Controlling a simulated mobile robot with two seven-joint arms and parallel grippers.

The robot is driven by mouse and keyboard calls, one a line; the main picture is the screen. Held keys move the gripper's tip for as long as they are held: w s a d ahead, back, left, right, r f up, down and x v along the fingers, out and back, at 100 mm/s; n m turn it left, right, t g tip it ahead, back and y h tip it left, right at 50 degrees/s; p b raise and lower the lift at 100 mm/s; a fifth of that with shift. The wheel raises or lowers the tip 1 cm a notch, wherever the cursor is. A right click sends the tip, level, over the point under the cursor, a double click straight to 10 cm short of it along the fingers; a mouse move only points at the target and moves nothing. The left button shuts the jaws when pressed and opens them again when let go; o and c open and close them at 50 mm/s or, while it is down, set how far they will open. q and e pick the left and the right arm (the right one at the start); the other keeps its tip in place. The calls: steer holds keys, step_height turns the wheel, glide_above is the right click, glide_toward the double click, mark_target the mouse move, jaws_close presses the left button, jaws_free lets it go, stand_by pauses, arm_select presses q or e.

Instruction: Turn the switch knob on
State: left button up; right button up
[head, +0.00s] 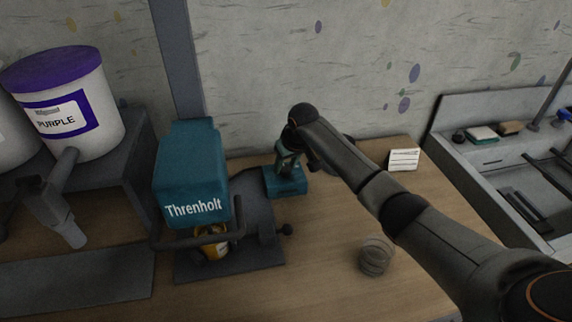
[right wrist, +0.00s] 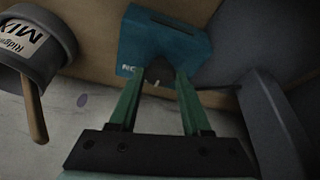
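A small teal switch box (head: 286,182) stands on the wooden workbench, just right of the teal press marked "Threnholt" (head: 192,175). In the right wrist view the same box (right wrist: 182,45) fills the upper middle, with part of a white label showing. A dark knob (right wrist: 158,72) with a small pale mark is on its face. My right gripper (right wrist: 160,78) has its green fingers apart, one on each side of the knob. I cannot tell whether they touch it. In the head view the right gripper (head: 289,160) is just above the box, partly hidden by my arm. My left gripper is out of view.
A bucket labelled "PURPLE" (head: 85,105) stands on a grey stand at left. A clear round stack (head: 375,257) and a white card (head: 404,159) are on the bench. A grey sink (head: 500,150) is at right. A mixing container (right wrist: 28,55) shows in the wrist view.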

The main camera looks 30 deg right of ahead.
jaws_close()
steer(key=shift+a+m, duration=0.1)
steer(key=shift+m, duration=0.2)
steer(key=m, duration=0.2)
steer(key=m+h, duration=0.2)
steer(key=m, duration=0.1)
steer(key=shift+a+m+g, duration=0.3)
steer(key=shift+g, duration=0.1)
steer(key=m+h, duration=0.1)
steer(key=m, duration=0.1)
steer(key=m+g, duration=0.1)
steer(key=m, duration=0.2)
steer(key=shift+w+a+m+g+h, duration=0.1)
steer(key=shift+w+m+g+h, duration=0.1)
steer(key=shift+m+g+h, duration=0.15)
steer(key=o, duration=0.6)
jaws_free()
steer(key=shift+c, duration=0.2)
